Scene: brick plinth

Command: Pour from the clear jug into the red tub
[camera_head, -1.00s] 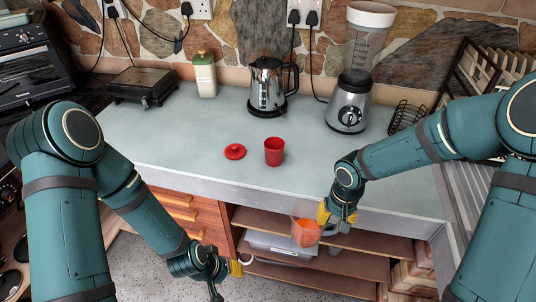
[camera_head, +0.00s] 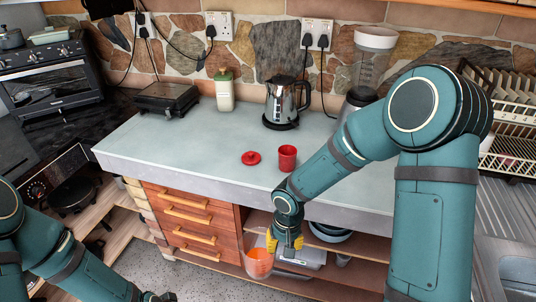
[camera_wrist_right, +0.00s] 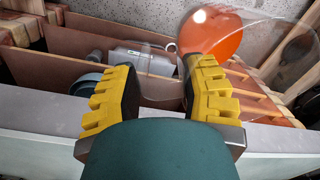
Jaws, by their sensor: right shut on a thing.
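The clear jug (camera_head: 259,262) holds orange liquid and hangs in front of the counter, below its front edge. My right gripper (camera_head: 285,243) is shut on the jug, at its right side. In the right wrist view the jug (camera_wrist_right: 212,36) shows beyond the yellow fingers of this gripper (camera_wrist_right: 162,78); its exact grip is hard to make out. The red tub (camera_head: 287,158) stands upright and open-topped on the counter, near its front edge, above and right of the jug in the picture. My left gripper (camera_head: 158,297) is mostly cut off at the bottom edge.
A red lid (camera_head: 251,158) lies left of the tub. A steel kettle (camera_head: 286,100), a cream bottle (camera_head: 224,90) and a blender (camera_head: 372,60) stand farther back. Open shelves (camera_head: 330,285) and wooden drawers (camera_head: 190,222) lie under the counter.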

